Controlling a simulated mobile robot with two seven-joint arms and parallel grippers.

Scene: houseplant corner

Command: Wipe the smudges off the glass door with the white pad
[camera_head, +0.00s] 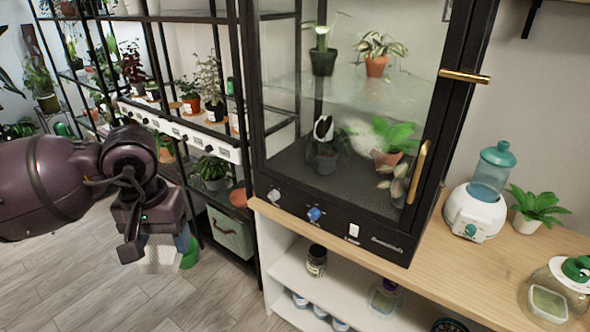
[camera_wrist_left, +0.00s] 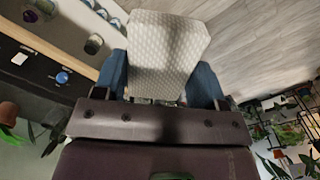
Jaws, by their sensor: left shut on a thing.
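The glass door (camera_head: 350,95) fronts a black plant cabinet and stands closed, as far as I can see. A whitish smear (camera_head: 385,128) shows on the glass at mid-height, right of centre; other faint marks are hard to tell from reflections. My left gripper (camera_head: 160,240) is left of the cabinet, apart from the glass, pointing down over the floor. It is shut on the white pad (camera_head: 160,258), which hangs below it. In the left wrist view the quilted pad (camera_wrist_left: 168,50) sits between the blue fingers (camera_wrist_left: 160,78). My right gripper is out of view.
A brass handle (camera_head: 418,172) and a brass bar (camera_head: 465,76) stick out at the door's right edge. The wooden counter (camera_head: 440,245) holds a white and teal device (camera_head: 476,212), a small plant (camera_head: 536,208) and a jar (camera_head: 556,290). Black plant shelves (camera_head: 238,90) stand behind my left arm.

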